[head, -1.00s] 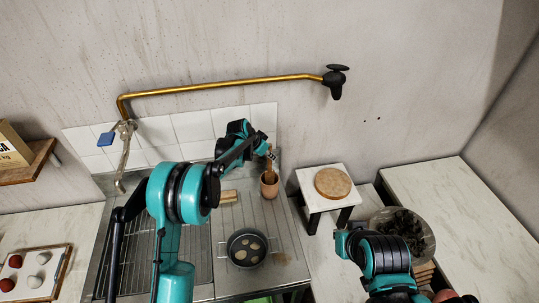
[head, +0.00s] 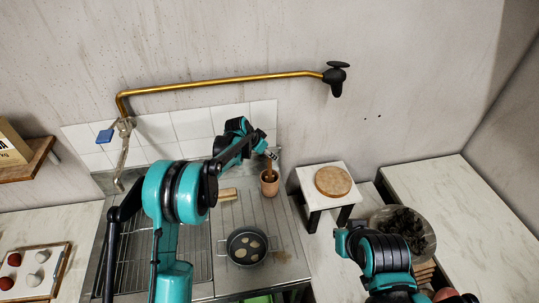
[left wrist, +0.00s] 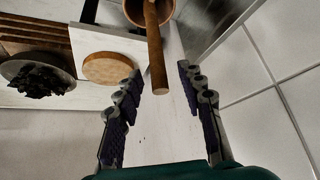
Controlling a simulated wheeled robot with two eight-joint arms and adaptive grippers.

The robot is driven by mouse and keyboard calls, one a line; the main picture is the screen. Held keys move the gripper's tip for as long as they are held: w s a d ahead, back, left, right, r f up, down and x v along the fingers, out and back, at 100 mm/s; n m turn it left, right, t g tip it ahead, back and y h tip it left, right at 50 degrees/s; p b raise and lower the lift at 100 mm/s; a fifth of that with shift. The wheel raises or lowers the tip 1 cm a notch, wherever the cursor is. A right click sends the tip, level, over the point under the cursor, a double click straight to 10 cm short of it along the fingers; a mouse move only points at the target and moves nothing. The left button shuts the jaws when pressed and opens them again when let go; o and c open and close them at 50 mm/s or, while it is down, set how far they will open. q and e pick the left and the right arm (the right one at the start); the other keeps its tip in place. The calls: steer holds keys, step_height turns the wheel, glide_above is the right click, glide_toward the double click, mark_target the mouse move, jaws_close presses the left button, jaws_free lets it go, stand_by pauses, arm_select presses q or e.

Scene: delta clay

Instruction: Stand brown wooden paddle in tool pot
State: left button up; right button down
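The brown wooden paddle (head: 269,167) stands in the tool pot (head: 269,187), a brown round pot on the steel drainboard. In the left wrist view the paddle (left wrist: 155,50) rises out of the pot (left wrist: 164,8), and its free end points towards my gripper. My left gripper (head: 271,154) is just above the paddle's top. In the left wrist view its two fingers (left wrist: 160,75) are spread, with the paddle's end between them and a gap on both sides. The paddle's lower end is hidden inside the pot. My right gripper is not visible; only part of that arm shows.
A grey pan (head: 246,246) with pale round pieces sits in front of the pot. A small white stand (head: 320,203) with a round wooden board (head: 332,181) is to the right. The tiled wall (head: 197,125) is close behind. A brass pipe (head: 220,84) runs above.

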arm_select(q)
steer(key=v, duration=1.1)
steer(key=shift+s+f, duration=0.1)
steer(key=shift+s, duration=0.05)
stand_by(0.3)
steer(key=s+a+n+t+y+b, duration=0.1)
steer(key=s+a+n+b, duration=0.15)
steer(key=s+b, duration=0.4)
steer(key=s+a+n+y+b, duration=0.1)
steer(key=s+a+n+b, duration=0.2)
steer(key=s, duration=0.7)
steer(key=s+a+f+n+y+b, duration=0.1)
steer(key=s+a+f+b, duration=0.2)
steer(key=s+f, duration=0.4)
steer(key=s+a+f+n+t+y+b, duration=0.1)
steer(key=s+a+f+b, duration=0.3)
steer(key=s, duration=0.9)
step_height(320, 180, down, 3)
steer(key=shift+s+a+n+t+y+b, duration=0.15)
steer(key=shift+a+n+t+y+b, duration=0.15)
steer(key=shift+n+b, duration=0.4)
